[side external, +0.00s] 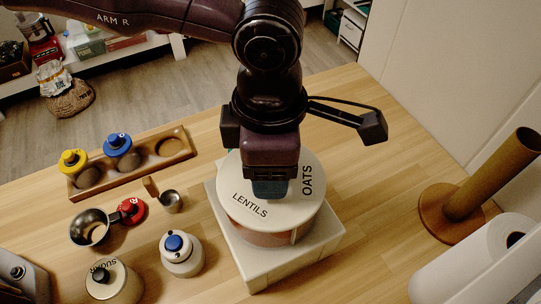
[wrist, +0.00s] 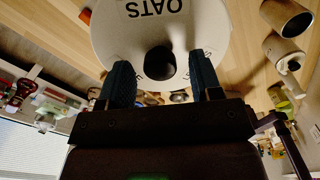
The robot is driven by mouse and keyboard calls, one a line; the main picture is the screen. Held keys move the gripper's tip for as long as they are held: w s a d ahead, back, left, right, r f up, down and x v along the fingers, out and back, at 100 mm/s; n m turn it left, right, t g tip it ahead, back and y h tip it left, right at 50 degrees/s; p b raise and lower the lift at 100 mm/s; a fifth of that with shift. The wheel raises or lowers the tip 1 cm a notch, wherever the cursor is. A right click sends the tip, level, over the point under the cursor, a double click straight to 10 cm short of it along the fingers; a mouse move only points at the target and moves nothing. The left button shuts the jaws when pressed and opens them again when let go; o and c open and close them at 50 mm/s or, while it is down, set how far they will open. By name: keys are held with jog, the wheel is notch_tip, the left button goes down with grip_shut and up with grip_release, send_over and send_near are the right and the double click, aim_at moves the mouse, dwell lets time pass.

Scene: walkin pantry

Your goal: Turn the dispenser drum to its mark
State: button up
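The dispenser drum (side external: 238,185) is a round body with a white lid lettered LENTILS and OATS, on a square white base (side external: 239,262). A pale vertical strip shows on its brownish side; I cannot tell whether this is the mark. My gripper (side external: 270,190) points down over the middle of the lid. In the wrist view the lid (wrist: 118,35) has a dark knob (wrist: 160,63) at its centre. My gripper (wrist: 162,78) is open there, with a blue finger to each side of the knob and visible gaps. The knob is hidden in the side view.
A wooden rack (side external: 128,165) with yellow-topped and blue-topped jars stands at the left. A metal cup (side external: 92,228), a red-lidded item (side external: 131,210), a scoop (side external: 171,201) and lidded jars are left of the base.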

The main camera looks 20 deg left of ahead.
notch_tip(320, 180, up, 13)
dwell(0.7)
jog(key=shift+f, duration=0.1)
dwell(0.4)
